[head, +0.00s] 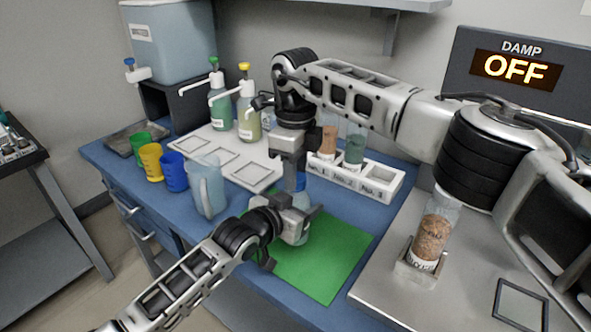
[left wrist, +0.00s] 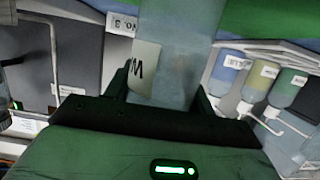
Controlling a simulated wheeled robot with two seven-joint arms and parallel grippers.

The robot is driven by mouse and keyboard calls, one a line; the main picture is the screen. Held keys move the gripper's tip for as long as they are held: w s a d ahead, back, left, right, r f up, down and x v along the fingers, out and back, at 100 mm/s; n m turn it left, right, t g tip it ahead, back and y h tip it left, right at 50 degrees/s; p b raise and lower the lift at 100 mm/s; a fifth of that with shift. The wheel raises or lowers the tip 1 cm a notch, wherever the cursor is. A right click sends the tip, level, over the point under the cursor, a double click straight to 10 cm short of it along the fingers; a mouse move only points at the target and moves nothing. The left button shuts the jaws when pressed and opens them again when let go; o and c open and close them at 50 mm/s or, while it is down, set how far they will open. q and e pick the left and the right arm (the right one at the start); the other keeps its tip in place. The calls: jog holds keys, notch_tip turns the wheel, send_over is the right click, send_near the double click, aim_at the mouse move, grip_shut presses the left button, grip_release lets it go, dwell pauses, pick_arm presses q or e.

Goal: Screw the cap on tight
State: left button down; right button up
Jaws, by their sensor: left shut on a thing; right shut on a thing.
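A clear bottle (head: 300,201) stands at the back edge of the green mat (head: 335,262). My left gripper (head: 296,222) is shut around its body. In the left wrist view the clear bottle (left wrist: 178,60) is between the fingers, with a pale label marked with a letter. My right gripper (head: 294,174) points straight down above the bottle and is shut on a blue cap (head: 299,181). The cap is at the bottle's top; the gripper partly hides it. I cannot tell whether the threads are engaged or how tight the cap is.
A white rack (head: 375,186) with filled tubes stands just behind. A clear pitcher (head: 208,188) and coloured cups (head: 173,171) are at left, with pump bottles (head: 248,112) behind. A jar of brown grains (head: 432,232) stands at right. The mat's front is clear.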

pick_arm(q)
jog(key=shift+f, duration=0.1)
pick_arm(e)
jog(key=m, duration=0.2)
jog(key=shift+m, duration=0.4)
jog(key=o, duration=1.1)
jog(key=shift+o, duration=0.2)
notch_tip(320, 180, up, 12)
pick_arm(q)
jog(key=shift+c, duration=2.2)
grip_release()
